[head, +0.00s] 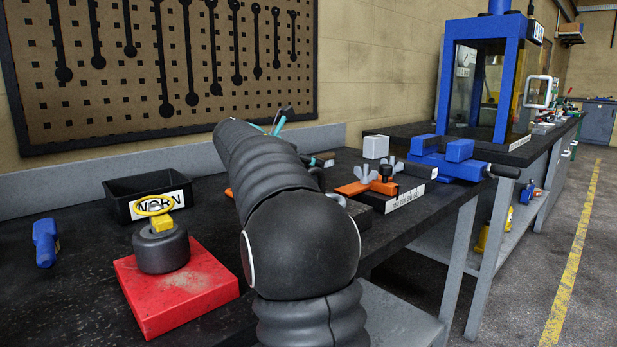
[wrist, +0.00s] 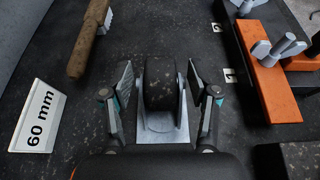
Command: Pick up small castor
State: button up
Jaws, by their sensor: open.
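The small castor (wrist: 160,88), a dark wheel in a pale grey metal bracket, sits on the black bench top in the middle of the wrist view. My gripper (wrist: 159,80) is open, with one finger on each side of the castor. Narrow gaps seem to show between the fingers and the wheel, so I cannot tell of any contact. In the head view my arm hides the castor and most of my gripper.
A wooden handle (wrist: 88,42) and a "60 mm" sign (wrist: 38,118) lie left of the castor. An orange fixture (wrist: 268,80) with wing nuts is at right. In the head view, a red block (head: 205,283) bears a dark cylinder (head: 160,250), near a black bin (head: 120,205).

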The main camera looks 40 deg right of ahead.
grip_shut()
jog(key=shift+r, duration=0.15)
